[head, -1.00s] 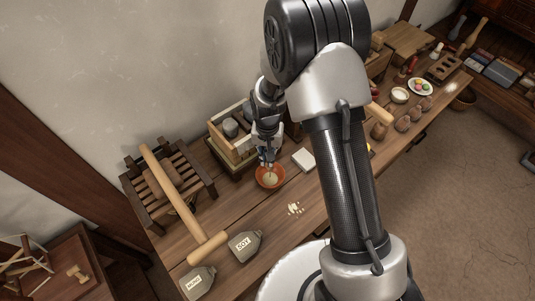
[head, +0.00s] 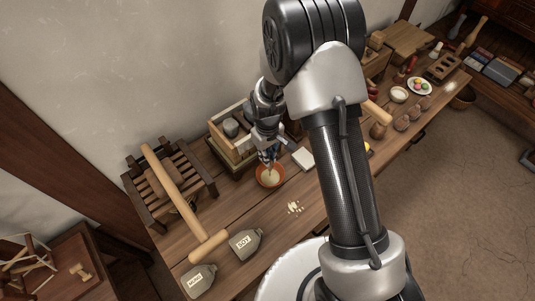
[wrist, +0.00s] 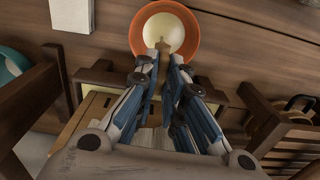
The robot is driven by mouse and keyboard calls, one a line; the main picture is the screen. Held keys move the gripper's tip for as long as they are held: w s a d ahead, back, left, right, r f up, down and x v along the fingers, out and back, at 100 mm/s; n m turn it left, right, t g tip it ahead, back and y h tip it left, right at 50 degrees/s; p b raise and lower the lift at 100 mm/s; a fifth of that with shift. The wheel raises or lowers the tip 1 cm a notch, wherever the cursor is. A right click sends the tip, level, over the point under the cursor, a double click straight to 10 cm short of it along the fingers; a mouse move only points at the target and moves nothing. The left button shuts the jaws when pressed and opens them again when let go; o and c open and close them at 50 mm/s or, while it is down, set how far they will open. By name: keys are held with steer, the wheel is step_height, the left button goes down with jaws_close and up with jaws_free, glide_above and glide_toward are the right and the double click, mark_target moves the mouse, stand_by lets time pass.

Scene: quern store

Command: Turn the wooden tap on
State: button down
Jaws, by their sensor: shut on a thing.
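My gripper (head: 268,160) points down just above an orange bowl (head: 270,183) on the long wooden table. In the wrist view the two blue-and-grey fingers (wrist: 164,53) come close together at the tips. They are shut on a small brown wooden piece, which looks like the wooden tap (wrist: 163,43). The fingers hide most of it, so its turn angle cannot be told. The bowl's orange rim (wrist: 139,35) and pale inside show directly beyond the fingertips. In the head view the tap is hidden behind my gripper.
A wooden box (head: 240,158) with a grey jar stands left of my gripper, and a slatted wooden rack (head: 203,172) farther left. A white block (head: 303,159) lies to the right. A long mallet (head: 178,195) and two labelled bottles, one marked SOY (head: 245,243), lie nearer the table's left end.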

steer(key=shift+n, duration=0.4)
steer(key=c, duration=1.7)
jaws_free()
step_height(320, 180, up, 12)
steer(key=shift+r, duration=0.1)
steer(key=s+d+r+m+t, duration=0.2)
steer(key=s+d+r, duration=0.2)
steer(key=s+r, duration=0.5)
steer(key=s+d+r+m+t, duration=0.1)
steer(key=s+d+r+m, duration=0.4)
steer(key=r, duration=0.6)
steer(key=shift+t, duration=0.8)
steer(key=s, duration=0.3)
steer(key=s+r, duration=0.1)
steer(key=s, duration=0.5)
steer(key=shift+s+d+r, duration=0.25)
steer(key=shift+d+r, duration=0.05)
